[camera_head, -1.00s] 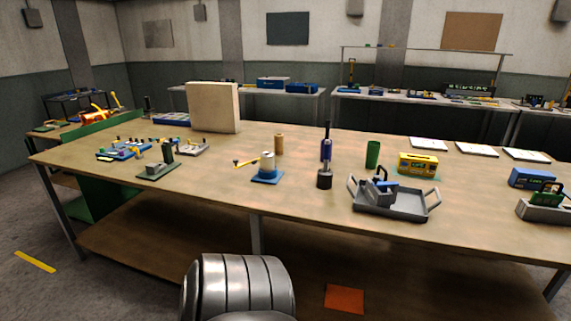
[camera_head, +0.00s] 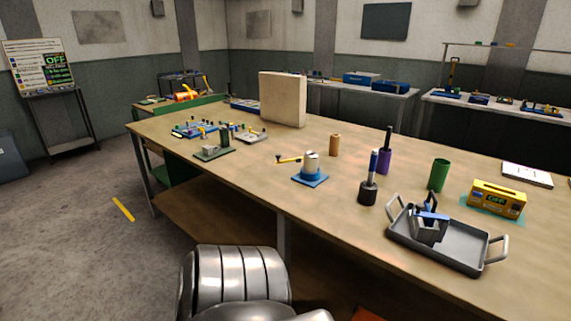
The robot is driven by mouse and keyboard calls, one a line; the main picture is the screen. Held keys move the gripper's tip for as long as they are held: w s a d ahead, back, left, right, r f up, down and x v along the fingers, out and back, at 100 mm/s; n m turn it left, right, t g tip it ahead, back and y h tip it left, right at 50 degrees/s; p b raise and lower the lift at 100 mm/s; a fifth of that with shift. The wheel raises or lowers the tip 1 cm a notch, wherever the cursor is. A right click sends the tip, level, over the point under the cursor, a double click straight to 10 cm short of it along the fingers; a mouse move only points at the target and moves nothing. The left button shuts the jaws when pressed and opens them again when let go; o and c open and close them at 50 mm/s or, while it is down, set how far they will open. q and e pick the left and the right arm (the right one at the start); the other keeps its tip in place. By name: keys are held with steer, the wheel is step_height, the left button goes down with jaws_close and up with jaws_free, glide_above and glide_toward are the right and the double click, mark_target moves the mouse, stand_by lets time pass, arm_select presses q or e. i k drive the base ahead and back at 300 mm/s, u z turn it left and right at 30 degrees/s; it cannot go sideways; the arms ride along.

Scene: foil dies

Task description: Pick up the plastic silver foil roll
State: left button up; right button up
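A pale, whitish-silver roll (camera_head: 311,163) stands upright on a blue square base (camera_head: 310,178) near the middle of the long wooden table. It may be the silver foil roll, but I cannot tell its material. A tan roll (camera_head: 334,146) stands upright behind it to the right. A green cylinder (camera_head: 439,175) and a purple cylinder (camera_head: 384,163) stand further right. Neither gripper is in view. Only a metallic rounded part of my own body shows at the bottom centre, below the table's front edge.
A grey tray (camera_head: 402,238) with handles holds a blue-and-grey tool near the front right edge. A dark-based tool (camera_head: 367,193) stands left of it. A yellow box (camera_head: 497,199) is at right. A beige block (camera_head: 283,98) stands at the back. Table (camera_head: 270,192) front is clear left of centre.

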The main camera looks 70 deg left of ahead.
mark_target(310, 158)
steer(key=u, duration=0.9)
steer(key=i, duration=0.75)
steer(key=u, duration=0.8)
